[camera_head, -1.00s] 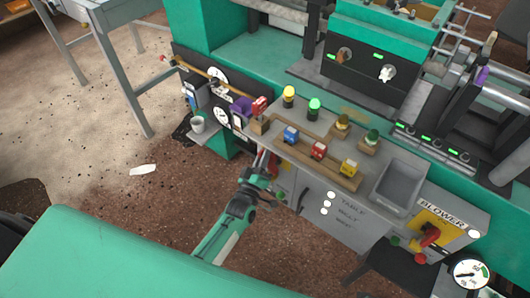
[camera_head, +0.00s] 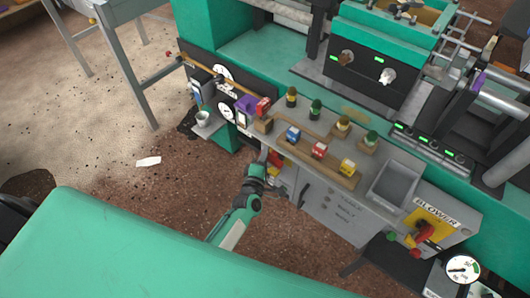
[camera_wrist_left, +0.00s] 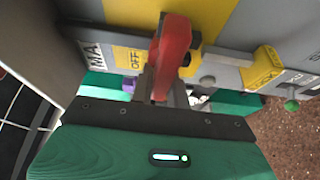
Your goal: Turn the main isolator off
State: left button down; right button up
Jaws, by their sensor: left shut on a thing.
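The main isolator's red handle (camera_wrist_left: 170,45) shows large in the left wrist view, on a yellow and grey panel. A yellow OFF label (camera_wrist_left: 132,58) is just left of it, and a partly hidden plate (camera_wrist_left: 92,52) reading "MA" is further left. My left gripper (camera_wrist_left: 165,88) is shut on the red handle, its fingers around the handle's near part. In the head view my left gripper (camera_head: 266,168) is at the left end of the grey cabinet front, below the bench top. The handle (camera_head: 275,159) is small and partly covered there. My right gripper is not in view.
A yellow BLOWER switch (camera_head: 427,232) with a red handle is at the cabinet's right end. Coloured blocks (camera_head: 320,149) stand on the bench. A green surface (camera_head: 110,240) fills the lower left.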

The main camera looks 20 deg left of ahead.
pick_arm(q)
jog(key=shift+f, duration=0.1)
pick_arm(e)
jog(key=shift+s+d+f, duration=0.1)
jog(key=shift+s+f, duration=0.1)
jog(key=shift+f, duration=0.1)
pick_arm(q)
jog(key=shift+n, duration=0.3)
jog(key=c, duration=1.4)
grip_release()
jog(key=shift+o, duration=0.2)
